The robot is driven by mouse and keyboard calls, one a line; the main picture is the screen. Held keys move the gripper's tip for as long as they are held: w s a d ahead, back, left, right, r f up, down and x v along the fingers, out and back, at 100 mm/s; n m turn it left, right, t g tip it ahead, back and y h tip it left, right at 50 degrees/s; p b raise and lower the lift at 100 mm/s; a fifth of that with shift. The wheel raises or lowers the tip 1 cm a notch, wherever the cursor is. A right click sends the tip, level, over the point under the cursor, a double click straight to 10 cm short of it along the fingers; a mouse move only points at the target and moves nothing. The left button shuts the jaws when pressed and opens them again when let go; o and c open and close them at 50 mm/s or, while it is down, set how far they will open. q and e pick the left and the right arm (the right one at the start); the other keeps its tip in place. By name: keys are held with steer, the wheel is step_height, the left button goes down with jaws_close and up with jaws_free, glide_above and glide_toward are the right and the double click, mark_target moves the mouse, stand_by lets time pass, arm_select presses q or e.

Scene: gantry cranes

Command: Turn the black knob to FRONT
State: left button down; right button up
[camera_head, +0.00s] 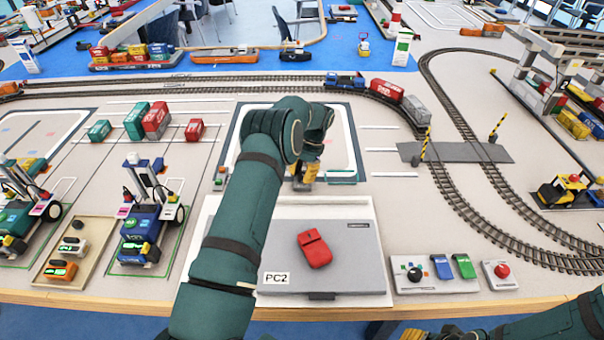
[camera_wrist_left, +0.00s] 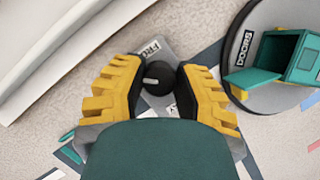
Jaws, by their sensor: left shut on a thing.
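The black knob (camera_wrist_left: 154,82) with a short white pointer mark shows in the left wrist view, between the yellow fingers of my left gripper (camera_wrist_left: 157,92). The fingers are shut on it from both sides. The white mark lies roughly sideways in this view. A grey plate (camera_wrist_left: 150,47) beyond the knob carries a partly hidden label starting "FRO". In the head view my left gripper (camera_head: 304,180) points down over the dark-edged pad, and my arm and hand hide this knob. Yellow parts of my right gripper (camera_head: 430,334) show at the bottom edge, cut off by the frame.
A round grey turntable (camera_wrist_left: 262,99) labelled DOORS, bearing a teal container (camera_wrist_left: 290,58) with an open door, is close beside the gripper.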

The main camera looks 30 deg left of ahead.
arm_select(q)
steer(key=m+y, duration=0.1)
steer(key=m, duration=0.3)
steer(key=shift+s+d+f+m+t+y+p, duration=0.1)
steer(key=shift+m+t+y+p, duration=0.2)
steer(key=shift+m+y+p, duration=0.1)
steer(key=m+t+y+p, duration=0.1)
steer(key=m, duration=0.3)
steer(key=shift+m, duration=0.3)
steer(key=c, duration=0.7)
jaws_free()
steer(key=shift+o, duration=0.2)
steer(key=shift+r+t, duration=0.3)
steer(key=shift+r, duration=0.05)
steer(key=v, duration=1.1)
steer(key=shift+w+d, duration=0.2)
